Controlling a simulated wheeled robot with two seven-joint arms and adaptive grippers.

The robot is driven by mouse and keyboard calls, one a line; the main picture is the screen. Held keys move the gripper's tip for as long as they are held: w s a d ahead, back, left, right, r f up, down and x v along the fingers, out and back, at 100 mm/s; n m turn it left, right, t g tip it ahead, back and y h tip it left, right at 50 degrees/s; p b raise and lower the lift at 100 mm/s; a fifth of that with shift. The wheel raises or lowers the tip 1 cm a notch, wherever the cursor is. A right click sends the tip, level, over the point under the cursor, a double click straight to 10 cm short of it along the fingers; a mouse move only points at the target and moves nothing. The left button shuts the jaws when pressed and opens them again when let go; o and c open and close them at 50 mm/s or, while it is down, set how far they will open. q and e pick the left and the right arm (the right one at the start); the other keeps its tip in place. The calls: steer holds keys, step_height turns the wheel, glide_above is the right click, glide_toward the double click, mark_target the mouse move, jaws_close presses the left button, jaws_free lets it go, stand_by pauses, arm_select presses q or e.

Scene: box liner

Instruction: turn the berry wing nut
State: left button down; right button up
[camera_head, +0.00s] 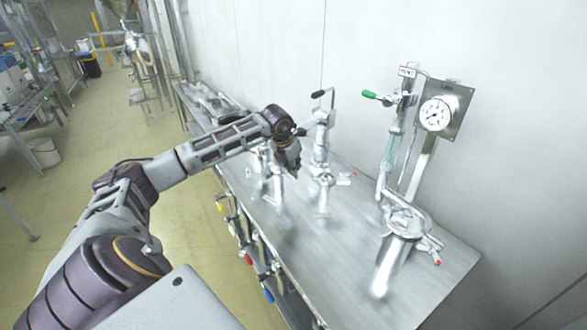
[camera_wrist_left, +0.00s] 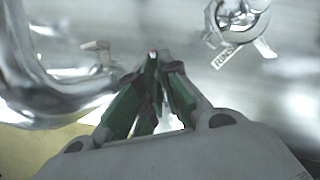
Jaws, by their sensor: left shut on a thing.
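My left gripper (camera_head: 290,168) is over the metal bench, at the small steel fittings left of the middle valve column. In the left wrist view its fingers (camera_wrist_left: 154,68) converge to a closed tip. A small red bit of the berry wing nut (camera_wrist_left: 153,54) shows at the fingertips; the rest of it is hidden by the fingers. In the head view the arm and gripper cover that spot. My right gripper is in neither view.
The steel bench (camera_head: 340,275) runs along a pale wall. A valve column with a black handle (camera_head: 321,150) stands just right of the gripper. A gauge (camera_head: 436,114) and green-handled pipe stand farther right. In the wrist view a thick bent pipe (camera_wrist_left: 50,108) is close on the left.

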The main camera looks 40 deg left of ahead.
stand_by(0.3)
arm_select(q)
steer(key=c, duration=1.6)
jaws_free()
steer(key=shift+r, duration=0.1)
steer(key=shift+v, duration=5.85)
steer(key=shift+s, duration=0.1)
